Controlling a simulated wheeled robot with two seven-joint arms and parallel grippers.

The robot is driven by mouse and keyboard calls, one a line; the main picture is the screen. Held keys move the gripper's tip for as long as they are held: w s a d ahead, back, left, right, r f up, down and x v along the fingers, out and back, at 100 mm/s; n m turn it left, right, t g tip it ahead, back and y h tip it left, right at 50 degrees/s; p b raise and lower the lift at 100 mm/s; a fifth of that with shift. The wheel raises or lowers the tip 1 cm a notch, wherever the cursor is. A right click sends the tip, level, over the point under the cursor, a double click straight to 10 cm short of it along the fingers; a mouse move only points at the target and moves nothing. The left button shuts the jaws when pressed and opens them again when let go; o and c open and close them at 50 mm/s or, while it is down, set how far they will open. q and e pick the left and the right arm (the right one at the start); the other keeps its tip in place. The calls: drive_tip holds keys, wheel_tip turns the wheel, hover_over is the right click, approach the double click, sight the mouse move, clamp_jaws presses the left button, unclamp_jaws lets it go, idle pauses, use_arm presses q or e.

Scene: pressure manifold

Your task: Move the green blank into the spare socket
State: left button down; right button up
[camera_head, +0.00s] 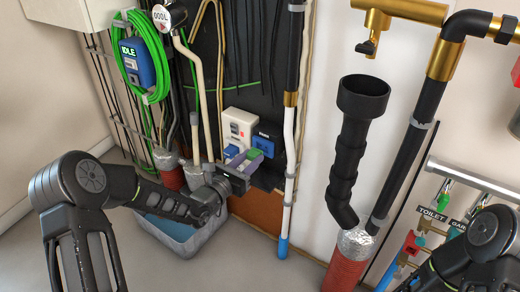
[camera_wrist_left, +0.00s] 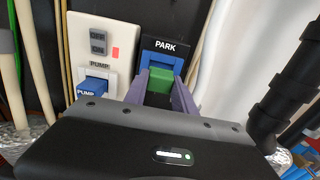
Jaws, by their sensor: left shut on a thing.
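The green blank (camera_wrist_left: 161,79) sits between the two purple fingers of my left gripper (camera_wrist_left: 160,92), which is shut on it. The gripper also shows in the head view (camera_head: 240,162), reaching in from the left, with the green blank (camera_head: 254,153) at its tip. No socket labelled spare is readable. My right gripper is out of view.
Left of the PARK socket is a cream PUMP plate (camera_wrist_left: 103,42) with a switch and a blue PUMP plug (camera_wrist_left: 94,87). A white and blue pipe (camera_head: 287,170) stands close on the right. A grey tub (camera_head: 188,236) is on the floor below.

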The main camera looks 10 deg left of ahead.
sight(251, 159)
use_arm(q)
drive_tip(key=shift+p+v, duration=0.5)
drive_tip(key=shift+v, duration=1.05)
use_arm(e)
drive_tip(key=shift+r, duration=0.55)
use_arm(q)
drive_tip(key=shift+f, duration=0.1)
